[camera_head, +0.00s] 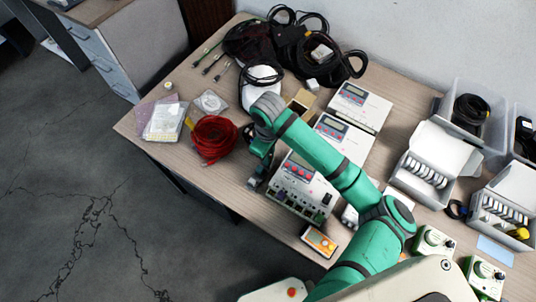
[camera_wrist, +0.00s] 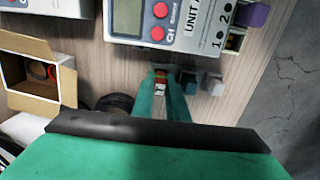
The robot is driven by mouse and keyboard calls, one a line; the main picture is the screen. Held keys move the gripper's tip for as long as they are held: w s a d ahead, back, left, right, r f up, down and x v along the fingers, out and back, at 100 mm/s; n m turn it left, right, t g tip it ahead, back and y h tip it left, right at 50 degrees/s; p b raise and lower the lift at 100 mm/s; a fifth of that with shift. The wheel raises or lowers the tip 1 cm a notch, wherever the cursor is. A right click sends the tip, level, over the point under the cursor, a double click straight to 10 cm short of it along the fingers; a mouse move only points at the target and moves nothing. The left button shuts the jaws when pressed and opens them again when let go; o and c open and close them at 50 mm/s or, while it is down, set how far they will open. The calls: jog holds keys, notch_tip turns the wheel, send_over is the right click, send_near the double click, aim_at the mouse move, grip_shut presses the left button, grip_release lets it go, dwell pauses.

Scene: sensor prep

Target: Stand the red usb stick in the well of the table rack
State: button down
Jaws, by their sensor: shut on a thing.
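My gripper (camera_wrist: 161,84) is shut on the red usb stick (camera_wrist: 160,74), a small red piece with a light metal-looking part between the fingertips. Grey blocks (camera_wrist: 212,85), which look like part of the table rack, stand just right of the fingertips in the wrist view. I cannot tell from here whether the stick is in a well or above it. In the head view my gripper (camera_head: 259,166) is at the table's front edge, left of the instrument unit, and hides the stick. A small grey piece of the rack (camera_head: 252,182) shows just below it.
The instrument unit (camera_wrist: 170,25) marked UNIT A lies close beyond the fingertips, with a purple piece (camera_wrist: 252,14) at its end. An open cardboard box (camera_wrist: 38,80) is at left. A red cable coil (camera_head: 213,137) lies left of my arm. The table edge is close.

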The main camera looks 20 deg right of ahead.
jog(key=shift+f, duration=0.2)
dwell(0.6)
jog(key=c, duration=1.5)
grip_release()
jog(key=shift+r, duration=3.5)
